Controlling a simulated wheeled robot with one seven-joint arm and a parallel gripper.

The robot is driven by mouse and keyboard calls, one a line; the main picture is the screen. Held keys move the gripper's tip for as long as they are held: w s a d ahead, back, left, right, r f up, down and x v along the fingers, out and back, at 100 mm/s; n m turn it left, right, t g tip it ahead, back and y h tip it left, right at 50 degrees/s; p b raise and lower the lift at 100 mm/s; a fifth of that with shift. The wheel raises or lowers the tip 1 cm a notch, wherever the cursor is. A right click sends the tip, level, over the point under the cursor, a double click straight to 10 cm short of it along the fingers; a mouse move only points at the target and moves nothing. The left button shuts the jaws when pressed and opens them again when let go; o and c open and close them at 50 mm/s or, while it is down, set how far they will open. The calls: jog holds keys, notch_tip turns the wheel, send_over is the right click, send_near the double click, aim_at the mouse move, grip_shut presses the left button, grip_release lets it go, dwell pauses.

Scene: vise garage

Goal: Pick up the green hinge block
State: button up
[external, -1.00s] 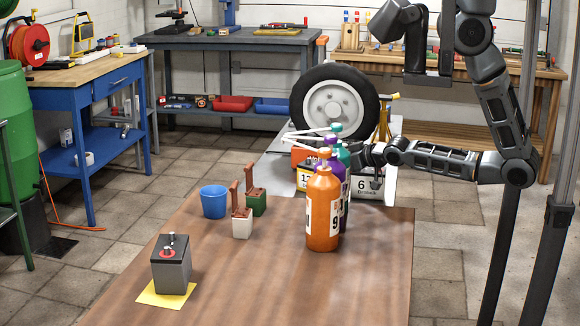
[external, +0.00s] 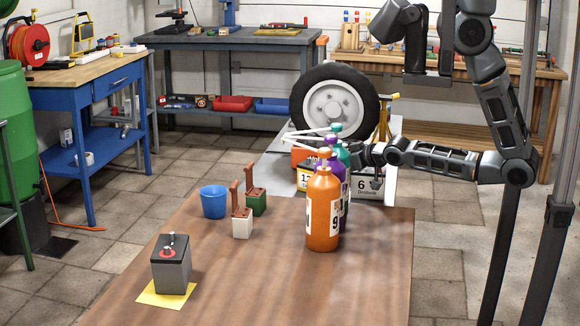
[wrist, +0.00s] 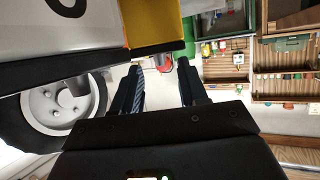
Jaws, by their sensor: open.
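The green hinge block (external: 257,204), with a brown upright hinge part on top, stands on the brown table (external: 215,285). It is right of the blue cup and just behind a similar white block (external: 242,224), which partly overlaps it. I cannot make out the green block there.
Orange (external: 323,212), purple and teal bottles stand in a row right of the blocks, close to my arm. The blue cup (external: 214,202) is left of them. A grey battery-like box (external: 171,268) sits on a yellow sheet (external: 152,296). The table's front middle is clear.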

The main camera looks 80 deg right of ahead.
notch_tip(320, 180, up, 19)
jog(key=n+g+y+b, duration=0.1)
jog(key=n+g+y, duration=0.4)
jog(key=n+y, duration=1.1)
send_near(247, 169)
jog(key=w+m+y, duration=0.3)
jog(key=w, duration=0.2)
notch_tip(247, 169, up, 5)
jog(key=n+g+y, duration=0.4)
jog(key=n+g, duration=0.3)
jog(key=n, duration=0.2)
notch_tip(247, 169, down, 10)
jog(key=a+p, duration=0.1)
jog(key=a, duration=0.2)
jog(key=a+p, duration=0.1)
jog(key=a, duration=0.2)
jog(key=shift+w+a+p, duration=0.2)
jog(key=shift+p, duration=0.2)
jog(key=shift+a+f, duration=0.1)
jog(key=shift+a, duration=0.25)
